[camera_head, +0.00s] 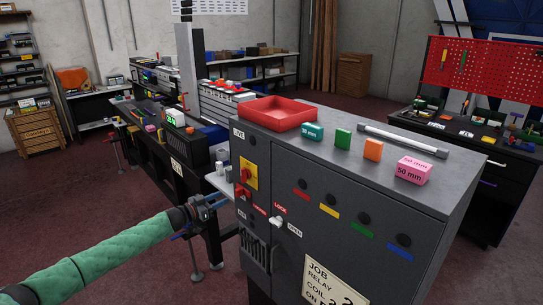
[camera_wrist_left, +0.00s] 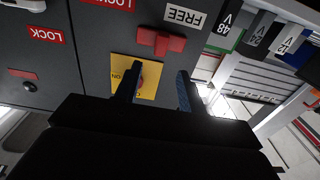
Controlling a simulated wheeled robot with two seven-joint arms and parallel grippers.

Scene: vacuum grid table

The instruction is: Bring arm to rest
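My left gripper (camera_head: 213,203) is at the end of the green-sleeved arm, just left of the grey cabinet (camera_head: 310,215) in the head view. In the left wrist view its two fingers (camera_wrist_left: 158,87) are apart with nothing held between them. Beyond them is a yellow plate (camera_wrist_left: 150,72) with a red knob partly hidden behind one finger. A red handle (camera_wrist_left: 160,42) sits close to the plate. In the head view the yellow plate (camera_head: 248,174) is on the cabinet front, with the red handle (camera_head: 242,192) below it. My right gripper is not in view.
On the cabinet top are a red tray (camera_head: 271,115), a teal block (camera_head: 312,132), a green block (camera_head: 343,138), an orange block (camera_head: 373,149), a pink block (camera_head: 413,170) and a pale bar (camera_head: 403,140). A dark workbench (camera_head: 160,140) stands behind. Floor at the left is clear.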

